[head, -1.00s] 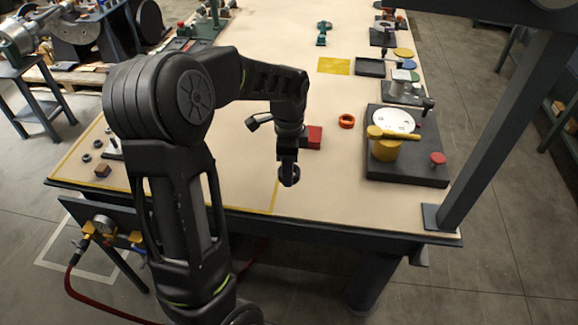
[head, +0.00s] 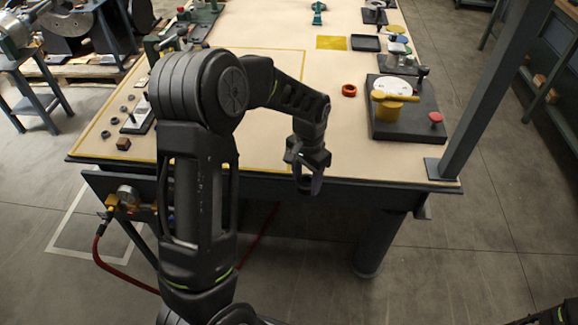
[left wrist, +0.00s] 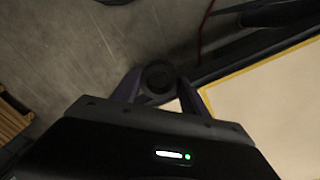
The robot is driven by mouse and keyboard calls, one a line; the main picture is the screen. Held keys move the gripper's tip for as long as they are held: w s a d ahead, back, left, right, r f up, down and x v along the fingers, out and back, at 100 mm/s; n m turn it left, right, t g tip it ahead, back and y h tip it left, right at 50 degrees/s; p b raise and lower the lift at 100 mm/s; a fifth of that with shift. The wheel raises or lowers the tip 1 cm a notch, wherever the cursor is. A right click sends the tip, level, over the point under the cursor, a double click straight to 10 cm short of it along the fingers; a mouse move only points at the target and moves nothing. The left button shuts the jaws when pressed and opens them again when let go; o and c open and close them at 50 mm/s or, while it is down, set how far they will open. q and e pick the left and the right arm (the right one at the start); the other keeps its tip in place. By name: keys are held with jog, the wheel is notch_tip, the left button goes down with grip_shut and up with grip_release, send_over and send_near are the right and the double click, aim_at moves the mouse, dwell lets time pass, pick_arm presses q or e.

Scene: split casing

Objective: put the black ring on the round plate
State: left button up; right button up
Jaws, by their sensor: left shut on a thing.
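The black ring (left wrist: 158,77) sits between the fingertips of my left gripper (left wrist: 155,84), which is shut on it, in the left wrist view. In the head view my left gripper (head: 307,183) hangs just in front of the table's near edge, and the ring is hard to tell from the dark fingers. The round plate, seemingly the white disc with small holes (head: 392,84), lies on a dark base at the table's right side, behind and right of the gripper. A yellow handled part (head: 390,107) stands in front of it and covers part of it. My right gripper is not in view.
An orange-red ring (head: 349,90) lies left of the dark base (head: 411,128), which carries a red knob (head: 436,118). A dark upright post (head: 490,95) stands at the table's right corner. Small nuts and a brown block (head: 123,144) lie at left. The near middle tabletop is clear.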

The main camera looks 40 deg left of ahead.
pick_arm(q)
jog(key=d+f+n, duration=0.2)
jog(key=d+f, duration=0.5)
jog(key=d, duration=0.4)
jog(key=shift+s+f, duration=0.25)
jog(key=shift+s, duration=0.05)
